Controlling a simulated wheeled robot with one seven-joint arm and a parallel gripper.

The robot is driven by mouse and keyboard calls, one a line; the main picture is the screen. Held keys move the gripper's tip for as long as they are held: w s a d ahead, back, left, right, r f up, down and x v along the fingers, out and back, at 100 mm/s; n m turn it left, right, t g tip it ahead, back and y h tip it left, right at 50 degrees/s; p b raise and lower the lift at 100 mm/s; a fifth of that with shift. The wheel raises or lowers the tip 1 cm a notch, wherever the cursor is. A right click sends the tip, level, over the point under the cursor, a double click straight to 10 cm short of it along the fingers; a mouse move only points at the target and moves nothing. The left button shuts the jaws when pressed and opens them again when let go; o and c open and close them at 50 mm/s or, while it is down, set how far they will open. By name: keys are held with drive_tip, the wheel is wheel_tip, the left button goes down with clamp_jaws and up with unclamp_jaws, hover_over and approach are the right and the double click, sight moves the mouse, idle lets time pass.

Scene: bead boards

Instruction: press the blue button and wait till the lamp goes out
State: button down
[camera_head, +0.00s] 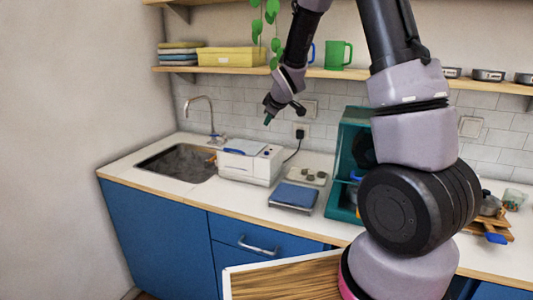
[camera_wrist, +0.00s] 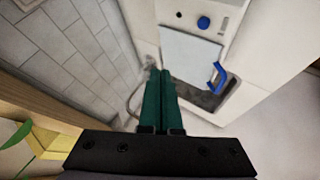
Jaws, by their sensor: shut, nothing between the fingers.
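The blue button (camera_wrist: 204,22) is a small round knob on a white appliance (camera_wrist: 240,45) at the top of the wrist view. A small dark dot sits left of it and a small mark right of it; I cannot tell whether either is the lamp, and I see no lit lamp. In the head view the white appliance (camera_head: 246,168) stands on the counter right of the sink; the button is not clear there. My gripper (camera_head: 267,119) is above and behind the appliance, apart from it. Its green fingers (camera_wrist: 160,74) are together and empty.
A blue handle (camera_wrist: 216,77) sticks out by the appliance's lid (camera_wrist: 188,58). A tap (camera_head: 211,118) stands at the sink (camera_head: 178,163). A shelf (camera_head: 330,73) and hanging plant are above.

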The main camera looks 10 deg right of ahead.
drive_tip(key=shift+f, duration=0.1)
hover_over(268, 155)
drive_tip(key=shift+s+f, duration=0.15)
drive_tip(key=shift+f, duration=4.15)
drive_tip(key=shift+f, duration=0.1)
drive_tip(key=shift+f, duration=0.3)
drive_tip(key=shift+f, duration=0.4)
drive_tip(key=shift+r, duration=0.85)
drive_tip(key=shift+r, duration=0.1)
